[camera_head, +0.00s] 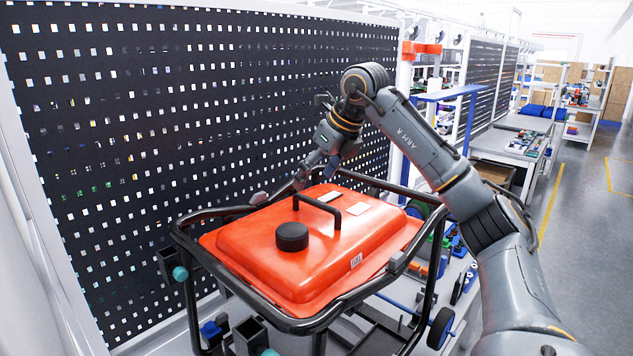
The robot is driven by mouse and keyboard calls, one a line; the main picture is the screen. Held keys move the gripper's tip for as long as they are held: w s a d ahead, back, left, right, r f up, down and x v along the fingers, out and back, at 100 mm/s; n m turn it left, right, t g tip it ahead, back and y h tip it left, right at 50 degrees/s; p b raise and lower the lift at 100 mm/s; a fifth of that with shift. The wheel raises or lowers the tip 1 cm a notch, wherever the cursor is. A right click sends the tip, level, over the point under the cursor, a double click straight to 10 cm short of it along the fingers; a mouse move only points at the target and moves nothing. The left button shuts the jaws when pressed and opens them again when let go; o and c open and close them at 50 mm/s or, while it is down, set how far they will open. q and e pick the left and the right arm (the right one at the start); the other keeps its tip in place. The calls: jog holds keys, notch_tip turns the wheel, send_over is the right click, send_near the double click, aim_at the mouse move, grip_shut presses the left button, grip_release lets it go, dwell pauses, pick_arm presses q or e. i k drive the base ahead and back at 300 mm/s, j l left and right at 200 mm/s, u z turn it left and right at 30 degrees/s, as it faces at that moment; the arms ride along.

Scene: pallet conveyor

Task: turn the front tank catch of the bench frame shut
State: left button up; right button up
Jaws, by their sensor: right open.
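The black tubular bench frame (184,240) surrounds a red-orange tank (235,250) with a black round cap (292,236) and a black handle. A small dark grey catch-like piece (258,198) sits on the frame's far rail. Another grey piece (397,262) sits on the near right rail. I cannot tell which is the front catch, or how either is turned. My right gripper (306,177) points down at the far rail, right of the first piece. It is open; its fingers are small and partly blend with the rail, so contact is unclear. My left gripper is out of view.
A black perforated panel (200,90) stands close behind the frame and my right gripper. My right arm crosses the right side of the view. A workbench with small parts (515,140) stands farther back. Grey floor (590,240) is clear at the right.

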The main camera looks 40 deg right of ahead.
aim_at(396, 260)
jog(key=k+l, duration=0.1)
jog(key=k, duration=0.65)
jog(key=k+l, duration=0.1)
jog(key=k, duration=0.65)
